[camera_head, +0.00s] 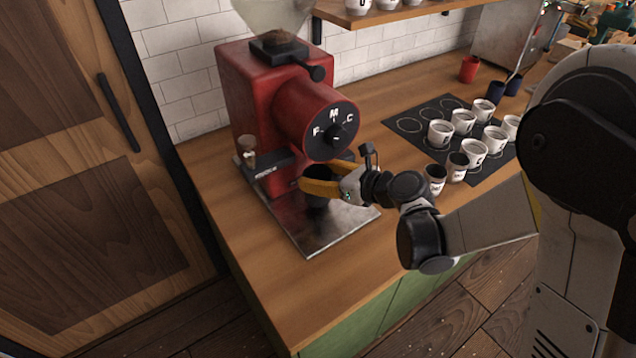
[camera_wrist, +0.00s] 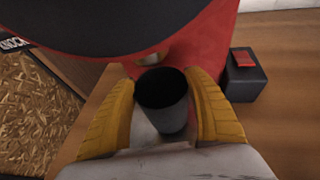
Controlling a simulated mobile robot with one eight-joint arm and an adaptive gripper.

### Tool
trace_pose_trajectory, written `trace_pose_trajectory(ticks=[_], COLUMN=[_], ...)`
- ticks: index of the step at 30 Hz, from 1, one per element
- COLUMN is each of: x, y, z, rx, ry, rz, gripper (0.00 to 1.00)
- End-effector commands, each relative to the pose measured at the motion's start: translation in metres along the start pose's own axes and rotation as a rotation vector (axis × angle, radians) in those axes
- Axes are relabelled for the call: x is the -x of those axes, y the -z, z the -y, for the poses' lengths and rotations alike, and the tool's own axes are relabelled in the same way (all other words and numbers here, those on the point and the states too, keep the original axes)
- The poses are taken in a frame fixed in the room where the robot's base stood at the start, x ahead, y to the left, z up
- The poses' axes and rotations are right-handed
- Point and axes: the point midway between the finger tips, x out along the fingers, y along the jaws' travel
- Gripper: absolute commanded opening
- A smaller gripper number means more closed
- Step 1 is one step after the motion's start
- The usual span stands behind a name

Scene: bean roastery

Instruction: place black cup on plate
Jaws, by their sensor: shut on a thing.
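My gripper (camera_head: 331,180) reaches in from the right at the red grinder, and its yellow fingers are shut on a black cup (camera_head: 317,197). In the wrist view the black cup (camera_wrist: 163,103) stands upright between the two yellow fingers of my gripper (camera_wrist: 165,108). The cup is under the grinder's spout, above the metal plate (camera_head: 343,226) at the grinder's base. I cannot tell whether the cup's bottom touches this plate. Part of the cup is hidden by the fingers in the head view.
The red grinder (camera_head: 249,98) rises close behind my gripper. A black mat (camera_head: 405,124) with several white cups (camera_head: 440,133) lies to the right on the wooden counter (camera_head: 222,196). Two dark cups (camera_head: 435,178) stand near the counter's front. A red cup (camera_head: 469,69) stands farther back.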

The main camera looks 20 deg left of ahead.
Motion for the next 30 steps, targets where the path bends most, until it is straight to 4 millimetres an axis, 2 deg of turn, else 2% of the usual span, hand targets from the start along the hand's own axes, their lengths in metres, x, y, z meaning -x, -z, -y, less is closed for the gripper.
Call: trace_pose_trajectory(ticks=[1,3,14,15,17,27,30], x=[-0.005,-0.008,-0.009,-0.009,-0.009,-0.008,-0.001], y=[0.011,0.020,0.023,0.024,0.022,0.021,0.018], z=[0.001,0.001,0.001,0.001,0.001,0.001,0.001], rx=[0.000,0.000,0.000,0.000,0.000,0.000,-0.001], ry=[0.000,0.000,0.000,0.000,0.000,0.000,0.002], rz=[0.000,0.000,0.000,0.000,0.000,0.000,0.000], gripper=[0.28,0.28,0.28,0.64,0.82,0.83,0.83])
